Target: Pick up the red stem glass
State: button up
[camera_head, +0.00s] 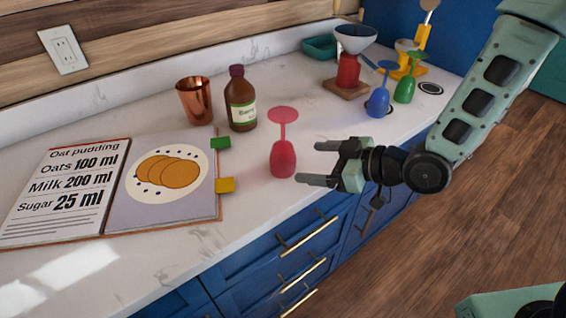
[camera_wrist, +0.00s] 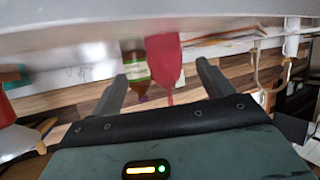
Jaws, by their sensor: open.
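The red stem glass (camera_head: 283,157) stands upside down on the white counter, its bowl on the counter and its foot at the top. My gripper (camera_head: 307,163) is open, just to the right of the glass, with its fingers pointing left toward the bowl. No contact is clear. In the wrist view, which looks upside down, the red glass (camera_wrist: 164,62) shows between and beyond the two open fingers (camera_wrist: 160,85). Nothing is held.
A brown bottle (camera_head: 241,104) and a copper cup (camera_head: 195,101) stand behind the glass. An open recipe book (camera_head: 168,180) lies to the left. Blue (camera_head: 379,100) and green (camera_head: 405,90) stem glasses stand upside down at the right, by a red-based funnel stand (camera_head: 348,70). The counter's front edge is close.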

aim_at(295, 162)
jog(key=x, duration=0.3)
jog(key=shift+w+a+p, duration=0.1)
jog(key=shift+a+p, duration=0.2)
jog(key=x, duration=0.1)
jog(key=p+x, duration=0.1)
jog(key=x, duration=0.2)
jog(key=shift+s+a+p, duration=0.2)
jog(key=shift+a+p, duration=0.05)
jog(key=shift+p, duration=0.05)
jog(key=shift+w+a+f, duration=0.3)
jog(key=shift+a, duration=0.05)
jog(key=c, duration=1.1)
